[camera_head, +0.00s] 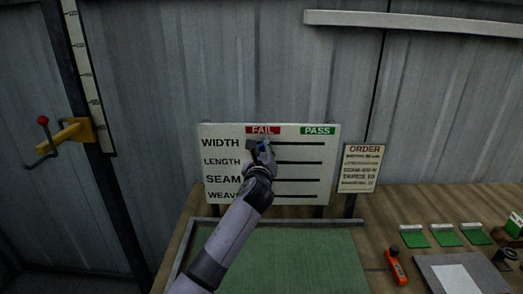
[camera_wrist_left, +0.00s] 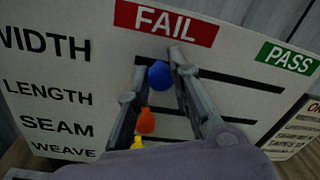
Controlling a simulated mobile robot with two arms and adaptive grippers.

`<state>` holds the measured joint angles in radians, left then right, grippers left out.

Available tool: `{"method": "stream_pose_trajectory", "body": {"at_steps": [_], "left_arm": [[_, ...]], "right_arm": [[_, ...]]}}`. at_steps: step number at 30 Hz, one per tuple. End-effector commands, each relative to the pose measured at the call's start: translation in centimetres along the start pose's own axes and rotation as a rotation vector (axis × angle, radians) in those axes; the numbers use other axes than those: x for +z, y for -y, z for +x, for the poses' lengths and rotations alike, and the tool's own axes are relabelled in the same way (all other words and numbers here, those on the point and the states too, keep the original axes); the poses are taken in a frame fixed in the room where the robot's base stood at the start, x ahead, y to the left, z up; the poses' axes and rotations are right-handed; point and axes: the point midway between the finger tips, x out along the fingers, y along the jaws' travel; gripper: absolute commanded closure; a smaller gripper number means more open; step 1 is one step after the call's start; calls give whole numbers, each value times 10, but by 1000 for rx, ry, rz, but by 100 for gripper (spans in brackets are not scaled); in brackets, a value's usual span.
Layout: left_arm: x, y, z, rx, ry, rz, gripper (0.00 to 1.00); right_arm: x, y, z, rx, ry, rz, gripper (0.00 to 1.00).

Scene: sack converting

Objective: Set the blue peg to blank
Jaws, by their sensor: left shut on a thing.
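The white inspection board (camera_head: 222,171) stands upright with rows WIDTH, LENGTH, SEAM and WEAVE, each with a black slot. A red FAIL label (camera_head: 263,130) is at top middle and a green PASS label (camera_head: 318,130) at top right. The blue peg (camera_wrist_left: 160,74) is at the left part of the WIDTH slot, below FAIL. My left gripper (camera_head: 261,150) is shut on it, a finger on each side. An orange peg (camera_wrist_left: 146,121) and a yellow peg (camera_wrist_left: 137,143) show lower between the fingers; their exact rows are hard to tell. My right gripper is out of view.
An ORDER card (camera_head: 362,168) stands right of the board. A green mat (camera_head: 320,257) lies in front. An orange tool (camera_head: 396,265), several green pads (camera_head: 443,235) and a grey plate (camera_head: 450,275) lie on the right. The board's right half is clear.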

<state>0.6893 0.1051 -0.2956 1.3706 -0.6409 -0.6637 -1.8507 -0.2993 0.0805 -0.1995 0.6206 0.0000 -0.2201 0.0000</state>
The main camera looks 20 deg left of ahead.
Motion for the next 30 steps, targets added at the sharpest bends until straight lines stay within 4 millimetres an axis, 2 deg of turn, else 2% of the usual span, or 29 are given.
{"method": "stream_pose_trajectory", "body": {"at_steps": [6, 10, 14, 22, 23, 30], "left_arm": [[-25, 44, 3, -5, -2, -2, 100], [-35, 64, 4, -3, -2, -1, 100], [-37, 72, 4, -2, 0, 0, 100], [-37, 73, 4, -2, 0, -1, 100], [-37, 73, 4, -2, 0, -1, 79], [-36, 72, 4, -2, 0, -1, 63]], "right_arm": [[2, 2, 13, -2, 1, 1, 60], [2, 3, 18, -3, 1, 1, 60], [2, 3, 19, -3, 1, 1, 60], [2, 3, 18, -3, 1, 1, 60], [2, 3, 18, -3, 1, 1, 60], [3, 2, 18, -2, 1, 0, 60]]}}
